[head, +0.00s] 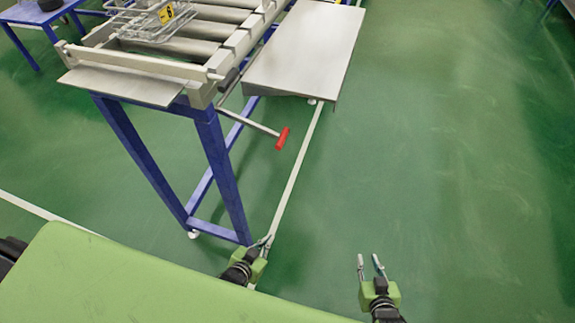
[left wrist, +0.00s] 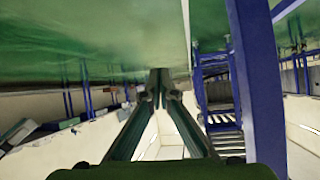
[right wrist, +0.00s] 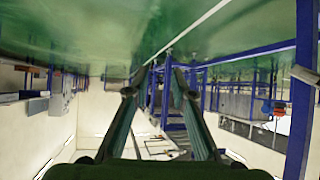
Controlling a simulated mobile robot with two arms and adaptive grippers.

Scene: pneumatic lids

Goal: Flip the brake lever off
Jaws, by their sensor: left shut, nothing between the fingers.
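The brake lever (head: 255,126) is a thin grey rod with a red handle (head: 282,139) at its end. It sticks out to the right from under the near end of the roller conveyor in the head view. My left gripper (head: 266,243) is shut and empty, below the lever in the picture and beside the foot of the blue leg. Its closed fingers also show in the left wrist view (left wrist: 158,80). My right gripper (head: 370,261) is open and empty over the floor, to the lower right of the handle. I cannot make out the lever in either wrist view.
The roller conveyor (head: 190,45) stands on a blue frame (head: 225,175), with a wire basket (head: 150,20) on it. A grey side plate (head: 305,50) overhangs right of it. A green panel (head: 130,285) fills the lower left. The floor on the right is clear.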

